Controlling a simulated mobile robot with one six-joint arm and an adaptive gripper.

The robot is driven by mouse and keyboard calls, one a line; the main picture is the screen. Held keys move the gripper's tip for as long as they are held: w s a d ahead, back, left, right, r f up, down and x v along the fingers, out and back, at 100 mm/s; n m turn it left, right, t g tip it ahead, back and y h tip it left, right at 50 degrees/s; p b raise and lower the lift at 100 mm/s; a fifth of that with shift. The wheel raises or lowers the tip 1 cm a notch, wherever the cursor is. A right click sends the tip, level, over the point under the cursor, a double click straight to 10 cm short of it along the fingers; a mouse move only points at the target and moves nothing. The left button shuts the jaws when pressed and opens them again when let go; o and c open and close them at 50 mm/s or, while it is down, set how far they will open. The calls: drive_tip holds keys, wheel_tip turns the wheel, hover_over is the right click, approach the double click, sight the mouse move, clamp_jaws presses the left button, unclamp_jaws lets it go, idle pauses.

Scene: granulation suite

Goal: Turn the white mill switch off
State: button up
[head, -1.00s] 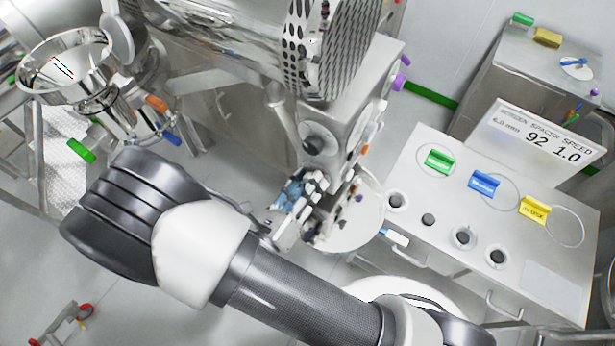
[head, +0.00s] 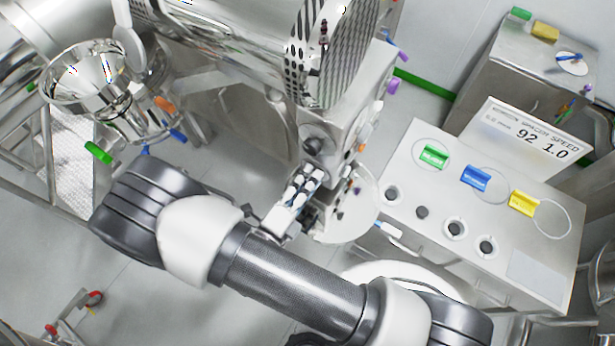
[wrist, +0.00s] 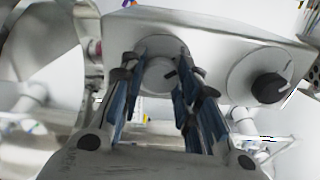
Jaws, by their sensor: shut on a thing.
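The white mill switch (wrist: 158,76) is a pale round knob with a small dark mark, on the front of a steel housing in the wrist view. My gripper (wrist: 162,62) has its blue-padded fingers on either side of this knob and is shut on it. In the head view my gripper (head: 304,184) reaches up to the mill housing (head: 338,125), and the white switch is hidden there. A black knob (wrist: 269,88) on a round plate sits to the right of the switch in the wrist view, clear of the fingers.
A steel bench (head: 400,215) at right carries green (head: 433,156), blue (head: 475,177) and yellow (head: 524,203) tags and a display panel (head: 530,140). A steel bowl (head: 90,85) stands at left. The perforated drum (head: 325,50) is above the housing.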

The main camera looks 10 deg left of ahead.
drive_tip(key=shift+n, duration=0.6)
drive_tip(key=o, duration=1.1)
drive_tip(key=v, duration=1.2)
